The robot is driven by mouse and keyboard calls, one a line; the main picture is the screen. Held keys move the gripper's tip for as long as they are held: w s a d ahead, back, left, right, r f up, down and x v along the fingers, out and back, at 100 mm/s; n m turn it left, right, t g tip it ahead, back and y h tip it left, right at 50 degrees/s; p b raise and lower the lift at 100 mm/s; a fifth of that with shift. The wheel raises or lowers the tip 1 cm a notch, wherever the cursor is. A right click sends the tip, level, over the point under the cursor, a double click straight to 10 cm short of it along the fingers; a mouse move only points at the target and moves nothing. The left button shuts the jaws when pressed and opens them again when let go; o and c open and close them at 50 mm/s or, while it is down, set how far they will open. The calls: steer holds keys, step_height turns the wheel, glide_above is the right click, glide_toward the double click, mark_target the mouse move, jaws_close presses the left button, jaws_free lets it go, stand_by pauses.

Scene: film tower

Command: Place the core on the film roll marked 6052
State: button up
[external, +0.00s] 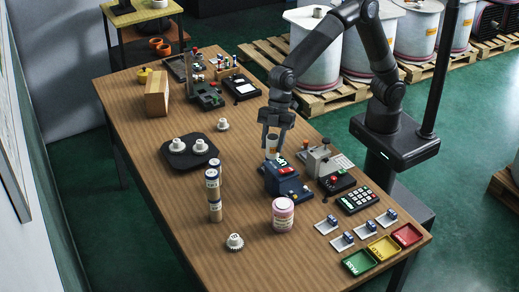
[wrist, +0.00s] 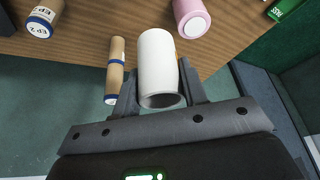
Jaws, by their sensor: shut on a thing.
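My gripper (external: 273,138) hangs over the right part of the table, above a blue device. It is shut on a short, white hollow tube, which looks like the core (external: 272,146). In the wrist view the core (wrist: 158,65) sits between the two fingers (wrist: 158,95), its open end towards the camera.
Wooden pallets (external: 330,98) carry the rolls. Green floor lies between table and pallets.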

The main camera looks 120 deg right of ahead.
steer(key=a+f, duration=0.2)
steer(key=a, duration=0.1)
steer(key=w+a+f, duration=0.1)
steer(key=a+f, duration=0.1)
steer(key=a, duration=0.2)
steer(key=w+a+f, duration=0.1)
steer(key=a+f, duration=0.1)
steer(key=a, duration=0.2)
steer(key=shift+w+f, duration=0.25)
steer(key=shift+f, duration=0.15)
steer(key=shift+a+f, duration=0.1)
steer(key=shift+f, duration=1.95)
steer(key=shift+f, duration=0.15)
steer(key=o, duration=1)
steer(key=shift+c, duration=0.2)
steer(key=v, duration=1.2)
steer(key=shift+r, duration=0.25)
